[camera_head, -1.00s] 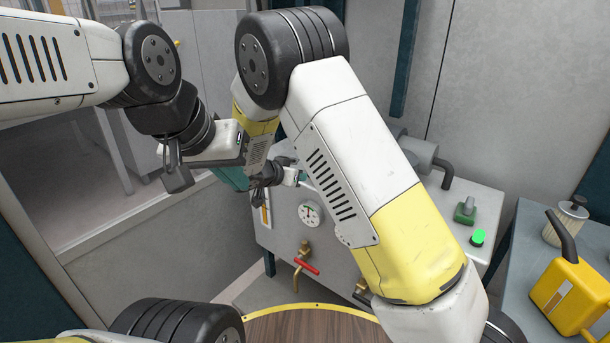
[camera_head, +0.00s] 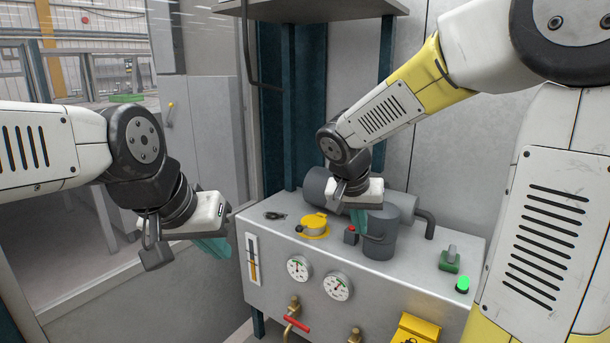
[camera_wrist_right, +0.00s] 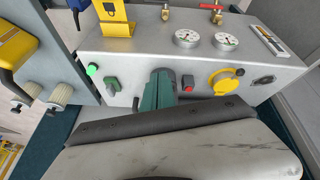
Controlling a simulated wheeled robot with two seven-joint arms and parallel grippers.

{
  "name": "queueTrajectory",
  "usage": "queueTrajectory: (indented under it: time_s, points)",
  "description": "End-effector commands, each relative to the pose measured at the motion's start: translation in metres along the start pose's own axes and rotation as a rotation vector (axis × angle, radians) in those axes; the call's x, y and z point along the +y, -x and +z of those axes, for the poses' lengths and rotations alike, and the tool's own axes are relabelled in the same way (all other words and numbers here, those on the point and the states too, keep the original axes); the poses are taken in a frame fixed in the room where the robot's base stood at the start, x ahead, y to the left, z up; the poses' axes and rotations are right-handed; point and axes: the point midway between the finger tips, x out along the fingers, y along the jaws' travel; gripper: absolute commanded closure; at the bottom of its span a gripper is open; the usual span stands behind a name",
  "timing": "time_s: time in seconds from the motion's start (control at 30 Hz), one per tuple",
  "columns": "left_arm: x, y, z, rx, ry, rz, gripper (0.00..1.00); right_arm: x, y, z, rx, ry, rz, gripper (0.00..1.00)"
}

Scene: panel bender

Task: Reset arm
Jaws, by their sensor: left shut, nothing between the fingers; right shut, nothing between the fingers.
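My left gripper (camera_head: 212,248) hangs at the left of the head view, left of the grey machine cabinet (camera_head: 390,300). Its teal fingers point down, shut and empty. My right gripper (camera_head: 360,220) is over the cabinet top, in front of the grey motor cylinder and beside the red button (camera_head: 351,234). Its teal fingers are shut and empty, and they also show in the right wrist view (camera_wrist_right: 158,92). I cannot tell whether they touch the cabinet top.
The cabinet top carries a yellow cap (camera_head: 314,225), a green switch (camera_head: 450,260) and a lit green button (camera_head: 463,284). Its front has two gauges and a red-handled valve (camera_head: 296,323).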

Motion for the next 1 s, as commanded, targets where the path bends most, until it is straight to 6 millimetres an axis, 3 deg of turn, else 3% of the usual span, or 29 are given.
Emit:
queueTrajectory:
  time_s: [0.03, 0.2, 0.5, 0.7, 1.0]
  points:
    - [0.000, 0.000, 0.000, 0.000, 0.000, 0.000, 1.00, 0.018, 0.013, 0.009, -0.017, 0.004, -0.043, 1.00]
    - [0.000, 0.000, 0.000, 0.000, 0.000, 0.000, 1.00, 0.055, 0.051, 0.050, -0.042, 0.081, -0.200, 1.00]
    - [0.000, 0.000, 0.000, 0.000, 0.000, 0.000, 1.00, 0.080, 0.098, 0.108, 0.070, 0.218, -0.410, 1.00]
    - [0.000, 0.000, 0.000, 0.000, 0.000, 0.000, 1.00, 0.081, 0.107, 0.121, 0.114, 0.259, -0.449, 1.00]
    - [0.000, 0.000, 0.000, 0.000, 0.000, 0.000, 1.00, 0.081, 0.108, 0.121, 0.116, 0.263, -0.450, 1.00]
